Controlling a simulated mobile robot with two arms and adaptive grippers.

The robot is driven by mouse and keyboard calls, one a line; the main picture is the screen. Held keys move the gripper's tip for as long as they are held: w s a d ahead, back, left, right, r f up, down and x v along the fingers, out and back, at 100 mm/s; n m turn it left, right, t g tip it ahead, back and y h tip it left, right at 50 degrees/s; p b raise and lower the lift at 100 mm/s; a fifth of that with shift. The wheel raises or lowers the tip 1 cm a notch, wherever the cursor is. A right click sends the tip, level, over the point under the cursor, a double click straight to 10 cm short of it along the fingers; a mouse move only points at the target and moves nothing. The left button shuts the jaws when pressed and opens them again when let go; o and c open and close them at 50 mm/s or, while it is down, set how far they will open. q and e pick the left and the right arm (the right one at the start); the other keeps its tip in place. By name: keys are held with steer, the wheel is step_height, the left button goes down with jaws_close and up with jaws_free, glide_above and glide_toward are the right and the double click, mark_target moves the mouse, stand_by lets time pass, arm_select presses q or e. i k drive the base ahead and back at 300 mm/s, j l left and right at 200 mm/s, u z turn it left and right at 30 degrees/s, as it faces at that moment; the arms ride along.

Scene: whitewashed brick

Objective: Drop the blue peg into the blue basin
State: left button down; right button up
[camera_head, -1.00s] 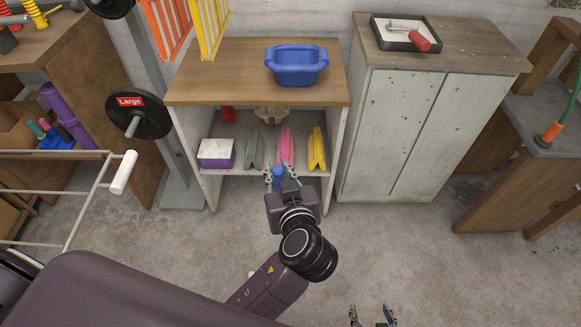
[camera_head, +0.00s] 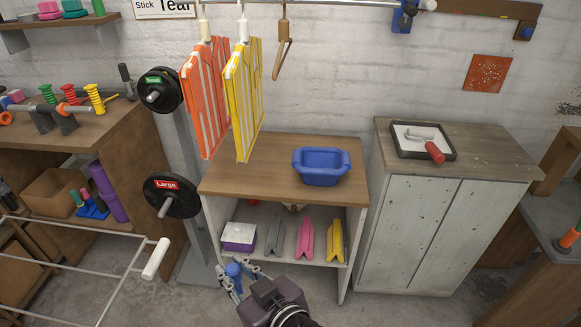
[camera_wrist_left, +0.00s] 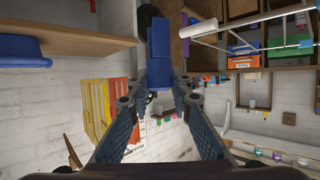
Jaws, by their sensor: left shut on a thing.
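The blue peg (camera_head: 234,269) is held by my left gripper (camera_head: 236,276), in front of the shelf unit's left side and lower than its top. In the left wrist view the peg (camera_wrist_left: 160,66) sticks out beyond the fingertips (camera_wrist_left: 153,90), which are shut on its near end. The blue basin (camera_head: 322,168) stands on the wooden top of the shelf unit, above and to the right of the gripper. Part of the basin (camera_wrist_left: 22,48) also shows at the upper left of the wrist view. My right gripper is out of view.
The shelf unit (camera_head: 260,178) holds a purple-and-white box (camera_head: 239,236) and grey, pink and yellow pieces. Orange (camera_head: 206,95) and yellow (camera_head: 243,95) hanging racks are left of the basin. A weight stand (camera_head: 172,195) and a white rail (camera_head: 155,260) are at left.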

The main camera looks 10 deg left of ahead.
mark_target(323, 180)
steer(key=i+l+u, duration=0.85)
steer(key=k+j, duration=0.05)
steer(key=j, duration=0.05)
